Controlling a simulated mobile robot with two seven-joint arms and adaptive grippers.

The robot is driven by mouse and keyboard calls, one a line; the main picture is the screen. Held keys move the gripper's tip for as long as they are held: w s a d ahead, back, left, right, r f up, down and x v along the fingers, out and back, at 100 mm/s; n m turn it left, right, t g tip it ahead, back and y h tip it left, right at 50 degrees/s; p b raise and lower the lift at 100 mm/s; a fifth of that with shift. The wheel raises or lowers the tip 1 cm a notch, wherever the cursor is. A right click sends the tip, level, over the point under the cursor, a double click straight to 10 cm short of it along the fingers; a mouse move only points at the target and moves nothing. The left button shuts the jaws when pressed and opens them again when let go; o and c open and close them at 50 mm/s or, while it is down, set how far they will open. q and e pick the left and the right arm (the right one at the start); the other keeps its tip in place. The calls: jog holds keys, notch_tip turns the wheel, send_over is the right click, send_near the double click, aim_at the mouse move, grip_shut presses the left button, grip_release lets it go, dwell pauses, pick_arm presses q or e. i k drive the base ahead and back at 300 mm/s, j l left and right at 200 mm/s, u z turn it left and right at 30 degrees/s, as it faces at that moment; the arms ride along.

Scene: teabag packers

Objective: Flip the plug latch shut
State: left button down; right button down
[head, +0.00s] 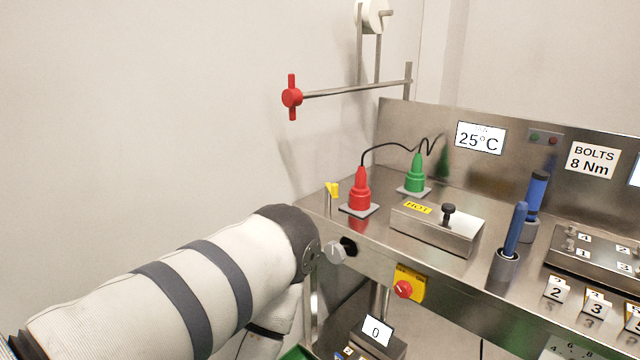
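A red plug (360,192) stands upright on a small pale plate on the steel bench, with a black cable rising from its top. A green plug (415,175) stands on its own plate behind it to the right. A small yellow tab (332,190) sits on a thin upright post just left of the red plug; it may be the plug latch, raised, but I cannot tell for sure. My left arm reaches in from the left and bends down in front of the bench edge. Its gripper is out of view, and so is my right gripper.
A steel block marked HOT (436,227) with a black knob stands right of the red plug. A red switch on a yellow box (409,285) and a grey knob (337,252) are on the bench front. A rod with a red handle (292,97) hangs above.

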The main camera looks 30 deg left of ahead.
aim_at(333, 189)
jog(key=u, duration=1)
